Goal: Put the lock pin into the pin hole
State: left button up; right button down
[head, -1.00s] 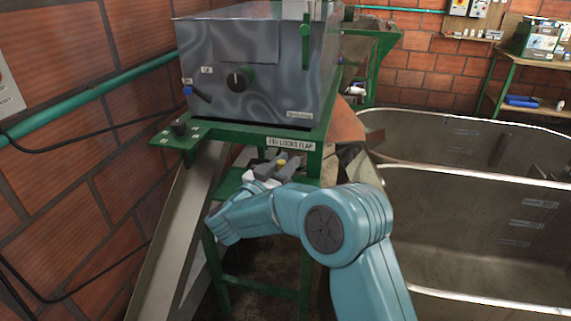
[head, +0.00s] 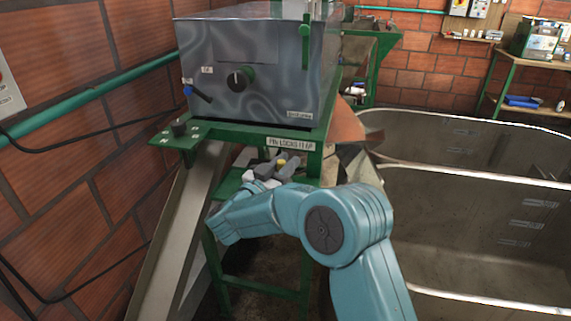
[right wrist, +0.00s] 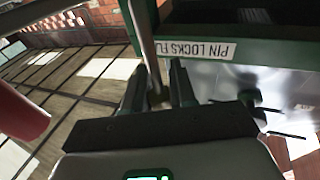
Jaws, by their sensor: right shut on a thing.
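My right gripper (head: 284,161) is just below the label on the green frame of the machine. It is shut on the lock pin, which shows as a small yellow spot (head: 282,161) between the fingers in the head view. In the right wrist view, the two dark fingers (right wrist: 156,88) close around a slim brownish-grey rod (right wrist: 151,62), which I take to be the pin. The label "PIN LOCKS FLAP" (head: 290,143) is on the frame's front edge and shows upside down in the wrist view (right wrist: 203,56). I cannot make out the pin hole. My left gripper is not in view.
A sloping metal chute (head: 180,225) runs down at the left. Large metal tanks (head: 480,215) stand at the right. A red cylinder (right wrist: 18,108) shows in the wrist view.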

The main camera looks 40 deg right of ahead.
jog(key=shift+f+b, duration=0.3)
jog(key=shift+f, duration=0.05)
jog(key=shift+w+d+f, duration=0.15)
jog(key=shift+w+f, duration=0.05)
jog(key=shift+w, duration=0.05)
jog(key=shift+s+r, duration=0.2)
jog(key=shift+s, duration=0.1)
jog(key=shift+w+f, duration=0.15)
jog(key=shift+w, duration=0.1)
jog(key=shift+s, duration=0.15)
jog(key=shift+s+a, duration=0.1)
jog(key=shift+a, duration=0.1)
dwell(0.6)
